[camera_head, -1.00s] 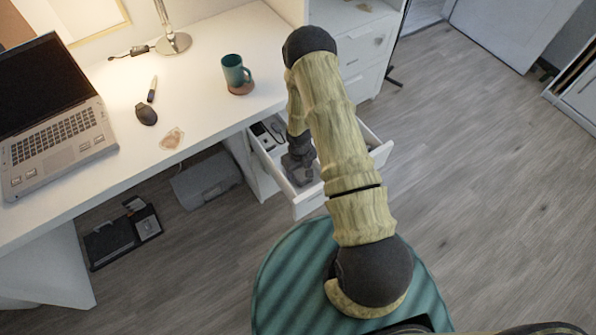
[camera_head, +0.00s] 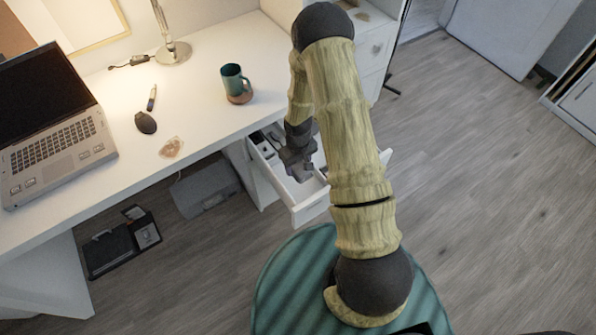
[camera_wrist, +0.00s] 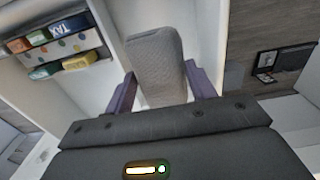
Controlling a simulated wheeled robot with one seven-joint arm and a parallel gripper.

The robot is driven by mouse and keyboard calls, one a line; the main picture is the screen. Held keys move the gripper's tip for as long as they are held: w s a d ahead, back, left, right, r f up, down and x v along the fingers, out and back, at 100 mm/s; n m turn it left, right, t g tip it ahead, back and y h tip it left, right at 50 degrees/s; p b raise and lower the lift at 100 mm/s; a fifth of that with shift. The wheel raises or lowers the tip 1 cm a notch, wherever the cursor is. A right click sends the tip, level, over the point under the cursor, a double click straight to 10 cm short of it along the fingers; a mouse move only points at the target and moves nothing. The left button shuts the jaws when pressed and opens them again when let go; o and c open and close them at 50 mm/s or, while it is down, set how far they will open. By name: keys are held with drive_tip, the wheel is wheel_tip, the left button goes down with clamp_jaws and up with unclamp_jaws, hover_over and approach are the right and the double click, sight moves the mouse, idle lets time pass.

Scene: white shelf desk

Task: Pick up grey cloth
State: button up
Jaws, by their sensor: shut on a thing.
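My gripper (camera_wrist: 161,92) is shut on the grey cloth (camera_wrist: 156,66), a folded bundle with a rounded end, which stands between the two purple fingers in the wrist view. In the head view my gripper (camera_head: 301,172) is over the open white drawer (camera_head: 312,207), and the cloth cannot be made out there. The wrist view shows the cloth in front of the pale drawer interior. My arm hides part of the drawer in the head view.
Several small boxes (camera_wrist: 52,47) lie in a drawer compartment. The desk (camera_head: 200,110) above holds a teal mug (camera_head: 235,80), a laptop (camera_head: 60,130), a mouse (camera_head: 146,122) and a lamp (camera_head: 172,52). A dark tray (camera_head: 110,247) lies on the floor. Floor at right is clear.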

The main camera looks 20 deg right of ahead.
drive_tip(key=shift+r, duration=0.8)
drive_tip(key=shift+o, duration=0.8)
drive_tip(key=w+r+m, duration=0.1)
drive_tip(key=r, duration=0.2)
drive_tip(key=w+r+m, duration=0.1)
drive_tip(key=r, duration=0.3)
drive_tip(key=r+m, duration=0.1)
drive_tip(key=r, duration=0.2)
drive_tip(key=shift+w+r, duration=0.15)
drive_tip(key=shift+w, duration=0.25)
drive_tip(key=shift+c, duration=0.3)
drive_tip(key=shift+a+r+m, duration=0.1)
drive_tip(key=shift+r+m, duration=0.2)
drive_tip(key=shift+r, duration=0.05)
